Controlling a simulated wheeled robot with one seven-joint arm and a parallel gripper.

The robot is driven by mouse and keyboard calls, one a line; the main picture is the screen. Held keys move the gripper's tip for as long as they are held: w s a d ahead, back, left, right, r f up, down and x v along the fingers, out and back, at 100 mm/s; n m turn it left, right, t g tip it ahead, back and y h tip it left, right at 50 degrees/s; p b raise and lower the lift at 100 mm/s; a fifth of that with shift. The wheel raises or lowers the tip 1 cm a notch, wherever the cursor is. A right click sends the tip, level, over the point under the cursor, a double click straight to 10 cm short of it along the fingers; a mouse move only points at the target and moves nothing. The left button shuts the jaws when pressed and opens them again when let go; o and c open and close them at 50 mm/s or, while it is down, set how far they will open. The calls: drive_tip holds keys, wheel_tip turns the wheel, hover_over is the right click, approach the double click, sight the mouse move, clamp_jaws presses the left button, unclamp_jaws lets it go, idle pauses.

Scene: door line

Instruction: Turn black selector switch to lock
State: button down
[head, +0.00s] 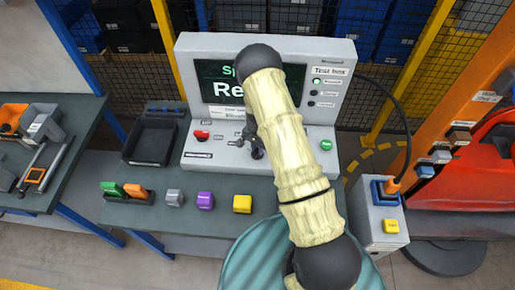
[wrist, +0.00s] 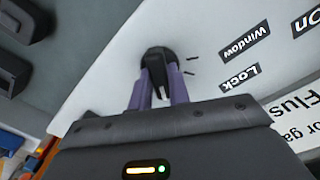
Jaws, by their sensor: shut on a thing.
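The black selector switch (wrist: 161,55) is on the light panel of the test box (head: 190,75). In the wrist view my gripper (wrist: 160,80) has its two purple-grey fingers closed on either side of the switch's knob. Two short dark marks sit on the panel to the right of the knob. The label "Window" (wrist: 245,40) and the label "Lock" (wrist: 239,80) stand further right. I cannot tell for sure which mark the knob points to. In the head view my arm crosses the box and hides much of the switch area.
The box carries a red button (head: 202,135), a green button (head: 326,144) and a screen (head: 222,84). A black tray (head: 152,139) stands left of it. Grey, purple and yellow blocks (head: 242,204) line the table's front.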

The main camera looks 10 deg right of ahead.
drive_tip(key=shift+b, duration=0.3)
drive_tip(key=shift+f+n+b, duration=0.15)
drive_tip(key=shift+n+b, duration=0.65)
drive_tip(key=shift+n, duration=0.2)
drive_tip(key=n+b, duration=0.5)
drive_tip(key=n, duration=0.1)
drive_tip(key=shift+w+n, duration=0.1)
drive_tip(key=shift+n, duration=0.3)
drive_tip(key=shift+n+b, duration=0.9)
drive_tip(key=shift+n, duration=0.6)
drive_tip(key=shift+r, duration=0.2)
drive_tip(key=c, duration=1.3)
unclamp_jaws()
